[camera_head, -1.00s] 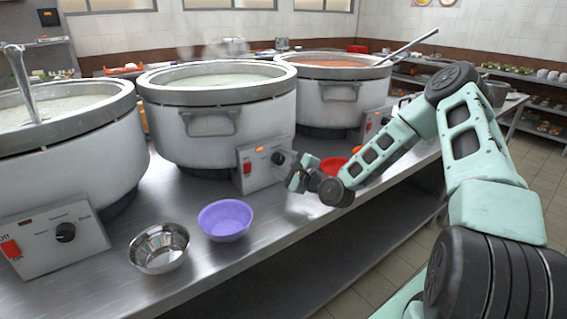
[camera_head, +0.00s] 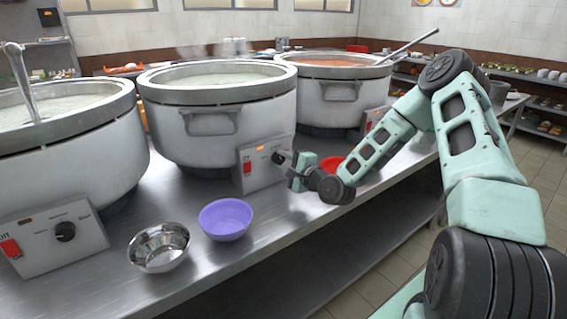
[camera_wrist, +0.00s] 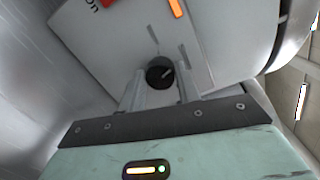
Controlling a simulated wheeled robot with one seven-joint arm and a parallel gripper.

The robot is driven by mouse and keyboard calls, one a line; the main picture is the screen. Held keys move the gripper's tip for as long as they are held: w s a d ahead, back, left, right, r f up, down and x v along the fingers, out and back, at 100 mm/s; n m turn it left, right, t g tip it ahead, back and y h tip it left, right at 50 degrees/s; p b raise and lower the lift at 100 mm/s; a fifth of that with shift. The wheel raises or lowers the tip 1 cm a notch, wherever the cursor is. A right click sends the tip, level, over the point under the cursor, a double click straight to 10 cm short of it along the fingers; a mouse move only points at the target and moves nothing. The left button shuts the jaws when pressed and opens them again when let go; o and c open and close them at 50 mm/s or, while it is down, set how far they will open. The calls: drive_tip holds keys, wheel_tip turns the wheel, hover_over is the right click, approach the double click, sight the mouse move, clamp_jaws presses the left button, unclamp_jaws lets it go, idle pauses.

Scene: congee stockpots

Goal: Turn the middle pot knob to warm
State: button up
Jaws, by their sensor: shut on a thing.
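The middle pot (camera_head: 215,125) is a large white stockpot with a steaming pale congee. Its control box (camera_head: 262,163) has a red switch (camera_head: 247,167), a lit orange lamp (camera_head: 260,148) and a dark knob (camera_head: 278,157). In the wrist view the round black knob (camera_wrist: 160,73) sits between the two fingers of my gripper (camera_wrist: 161,82), which is shut on it. Its pale pointer mark slants to the upper right in that view. The orange lamp (camera_wrist: 176,8) shows above it. The dial labels around the knob are too small or turned to read.
A purple bowl (camera_head: 225,219) and a steel bowl (camera_head: 159,247) stand on the steel counter (camera_head: 205,277) at the front. A red bowl (camera_head: 332,164) is behind my wrist. The left pot (camera_head: 75,165) and right pot (camera_head: 335,95) flank the middle one.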

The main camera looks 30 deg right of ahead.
drive_tip(key=n+b, duration=0.1)
drive_tip(key=n, duration=0.4)
drive_tip(key=shift+f+g, duration=0.2)
drive_tip(key=shift+g, duration=0.1)
drive_tip(key=shift+n+h+b, duration=0.3)
drive_tip(key=shift+n+b, duration=0.75)
drive_tip(key=shift+n, duration=1.25)
drive_tip(key=o, duration=1)
drive_tip(key=shift+s, duration=0.15)
drive_tip(key=shift+s+d+r+p, duration=0.2)
drive_tip(key=shift+s+p, duration=1.45)
drive_tip(key=shift+s, duration=1.2)
drive_tip(key=shift+s+d+r+p, duration=0.2)
drive_tip(key=shift+s+p, duration=1.4)
drive_tip(key=shift+s, duration=1.25)
drive_tip(key=shift+s+d+r+p, duration=0.1)
drive_tip(key=shift+s+r+p, duration=0.2)
drive_tip(key=shift+s+p, duration=1.95)
drive_tip(key=shift+s+b, duration=0.6)
